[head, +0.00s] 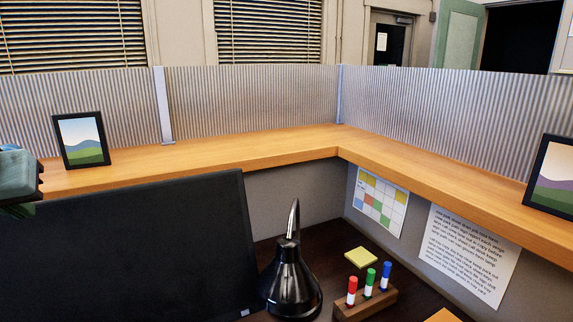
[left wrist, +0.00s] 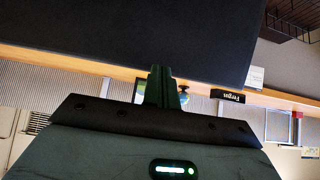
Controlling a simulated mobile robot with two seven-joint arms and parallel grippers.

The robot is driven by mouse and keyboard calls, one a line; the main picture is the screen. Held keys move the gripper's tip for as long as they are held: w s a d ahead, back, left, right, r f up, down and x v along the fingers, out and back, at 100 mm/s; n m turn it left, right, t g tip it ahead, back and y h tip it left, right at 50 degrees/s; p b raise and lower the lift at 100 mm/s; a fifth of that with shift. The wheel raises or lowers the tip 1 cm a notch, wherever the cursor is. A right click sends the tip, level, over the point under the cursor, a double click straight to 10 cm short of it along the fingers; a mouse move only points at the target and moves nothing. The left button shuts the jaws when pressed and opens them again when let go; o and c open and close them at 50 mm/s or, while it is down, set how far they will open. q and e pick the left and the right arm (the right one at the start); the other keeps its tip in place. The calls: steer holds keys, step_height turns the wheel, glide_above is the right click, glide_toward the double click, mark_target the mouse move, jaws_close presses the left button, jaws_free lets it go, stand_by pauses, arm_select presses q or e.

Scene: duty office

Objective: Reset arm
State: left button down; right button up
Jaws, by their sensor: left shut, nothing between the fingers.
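My left gripper (head: 18,182) shows only in part at the left edge of the head view, raised in front of the wooden ledge and beside the top left of the monitor. In the left wrist view its fingers (left wrist: 162,84) are together, with nothing held between them. My right gripper is in neither view.
A dark monitor (head: 130,255) and black lamp (head: 291,280) stand below the wooden ledge (head: 300,144). Picture frames stand at left (head: 82,140) and right (head: 552,178). A marker holder (head: 365,304) is on the desk. The left wrist view shows a nameplate (left wrist: 231,96).

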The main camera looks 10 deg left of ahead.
mark_target(45, 209)
arm_select(q)
steer(key=w+a, duration=0.1)
steer(key=w+a+f, duration=0.1)
steer(key=w+a+b, duration=0.1)
steer(key=w, duration=0.1)
steer(key=shift+a+f, duration=0.2)
steer(key=shift+f, duration=0.2)
steer(key=shift+r, duration=0.1)
steer(key=s+d+r+p, duration=0.2)
steer(key=s+d+r, duration=0.1)
steer(key=s+d, duration=0.25)
steer(key=w+a+f, duration=0.1)
steer(key=w+a, duration=0.1)
steer(key=w+a+f+b, duration=0.1)
steer(key=w+a, duration=0.1)
steer(key=w+a+f+b, duration=0.1)
steer(key=w, duration=0.1)
steer(key=shift+a+f, duration=0.25)
steer(key=shift+a, duration=0.15)
steer(key=p+v, duration=0.5)
steer(key=v, duration=0.5)
steer(key=f+h, duration=0.1)
steer(key=s+d+f+g+h, duration=0.1)
steer(key=f, duration=0.1)
steer(key=d+f+n+h, duration=0.1)
steer(key=f, duration=0.1)
steer(key=shift+s+g, duration=0.2)
steer(key=shift+g, duration=0.1)
steer(key=shift+f, duration=0.1)
